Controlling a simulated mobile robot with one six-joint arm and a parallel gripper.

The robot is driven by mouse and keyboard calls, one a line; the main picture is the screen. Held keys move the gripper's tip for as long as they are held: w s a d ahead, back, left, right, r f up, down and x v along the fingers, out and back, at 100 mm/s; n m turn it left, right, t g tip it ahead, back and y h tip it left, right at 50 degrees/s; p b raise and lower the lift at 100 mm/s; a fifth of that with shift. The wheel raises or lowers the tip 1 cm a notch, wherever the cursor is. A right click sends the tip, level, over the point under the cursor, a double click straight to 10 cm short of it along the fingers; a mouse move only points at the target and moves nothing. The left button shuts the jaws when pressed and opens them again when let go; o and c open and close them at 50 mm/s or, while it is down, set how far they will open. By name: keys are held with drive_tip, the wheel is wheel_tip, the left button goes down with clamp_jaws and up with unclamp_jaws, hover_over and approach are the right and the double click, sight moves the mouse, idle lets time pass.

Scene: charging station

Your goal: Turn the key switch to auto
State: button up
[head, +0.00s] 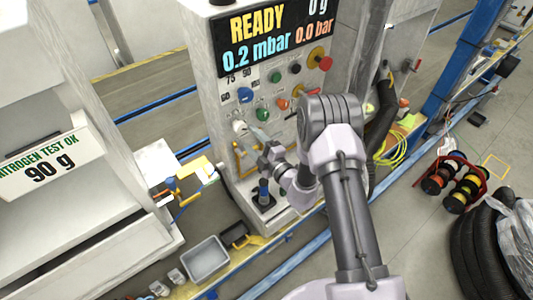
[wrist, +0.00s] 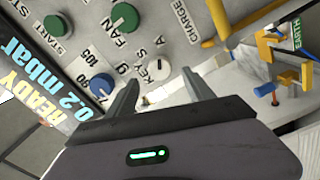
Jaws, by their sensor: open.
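The key switch is a small pale round knob (wrist: 158,70) on the grey control panel, with partly hidden lettering beside it in the wrist view. It also shows at the panel's lower left in the head view (head: 239,127). My gripper (wrist: 161,77) is open, with one finger on each side of the key switch in the wrist view. I cannot tell whether the fingers touch it. In the head view my gripper (head: 254,136) is in front of the panel's lower part, close to the switch. The switch's exact pointing direction is too small to read.
A blue knob (wrist: 102,86) and green buttons (wrist: 82,29) sit near the key switch. A red emergency button (head: 320,58) is at the panel's upper right. A yellow handle (wrist: 218,18) is beside the panel controls. A grey bin (head: 206,260) stands below left.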

drive_tip(key=v, duration=1)
drive_tip(key=shift+d, duration=0.1)
